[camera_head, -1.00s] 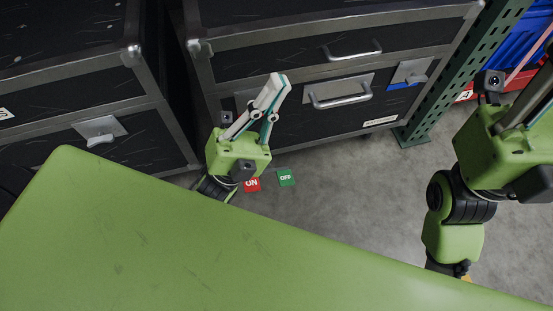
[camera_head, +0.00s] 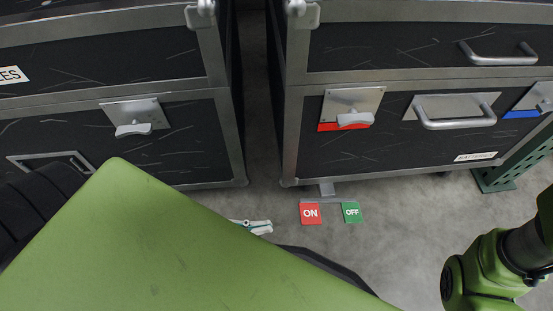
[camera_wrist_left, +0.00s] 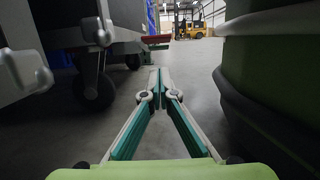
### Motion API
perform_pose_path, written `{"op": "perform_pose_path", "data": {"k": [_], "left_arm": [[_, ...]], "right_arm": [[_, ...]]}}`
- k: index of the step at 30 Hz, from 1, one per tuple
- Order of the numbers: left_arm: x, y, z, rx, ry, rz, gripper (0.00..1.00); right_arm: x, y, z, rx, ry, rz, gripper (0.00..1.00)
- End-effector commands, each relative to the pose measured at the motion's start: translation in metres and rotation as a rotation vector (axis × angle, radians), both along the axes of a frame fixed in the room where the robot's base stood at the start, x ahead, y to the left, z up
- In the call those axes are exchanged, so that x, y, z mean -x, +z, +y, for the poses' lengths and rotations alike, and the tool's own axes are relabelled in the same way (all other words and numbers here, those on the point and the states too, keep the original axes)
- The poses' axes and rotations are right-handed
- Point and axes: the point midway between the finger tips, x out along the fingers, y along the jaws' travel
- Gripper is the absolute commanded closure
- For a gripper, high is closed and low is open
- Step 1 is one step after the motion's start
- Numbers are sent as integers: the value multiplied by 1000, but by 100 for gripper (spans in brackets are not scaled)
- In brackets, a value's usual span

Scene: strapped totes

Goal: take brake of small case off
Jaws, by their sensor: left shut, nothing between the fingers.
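Two black cases with metal edges stand side by side, the left case (camera_head: 110,57) and the right case (camera_head: 400,150); I cannot tell which the task calls small. Under the right case's front edge a grey brake bar (camera_head: 327,190) sticks out, with a red ON tab (camera_head: 311,213) and a green OFF tab (camera_head: 352,212). My left gripper (camera_head: 260,226) is shut and empty, low over the floor, left of the ON tab and apart from it. Its shut fingers also show in the left wrist view (camera_wrist_left: 159,82). My right gripper's fingers are out of view.
My green base covers the lower left. In the left wrist view a caster wheel (camera_wrist_left: 92,85) stands left of the fingers. A green rack post (camera_head: 508,172) stands at the right. Grey floor is open right of the tabs.

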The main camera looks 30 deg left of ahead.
Motion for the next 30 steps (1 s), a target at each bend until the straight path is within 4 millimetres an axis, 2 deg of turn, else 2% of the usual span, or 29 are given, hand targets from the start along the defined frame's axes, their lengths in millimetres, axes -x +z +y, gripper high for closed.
{"op": "perform_pose_path", "data": {"k": [9, 13, 18, 30], "left_arm": [[-32, 12, -48, 5, -1, -3, 100], [-41, 16, -61, 5, 0, -1, 100], [-47, 19, -70, 5, 0, 0, 100], [-48, 22, -70, 1, 0, 5, 100]], "right_arm": [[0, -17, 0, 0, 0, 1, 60], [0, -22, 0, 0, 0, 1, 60], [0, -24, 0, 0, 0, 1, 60], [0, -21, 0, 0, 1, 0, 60]]}}
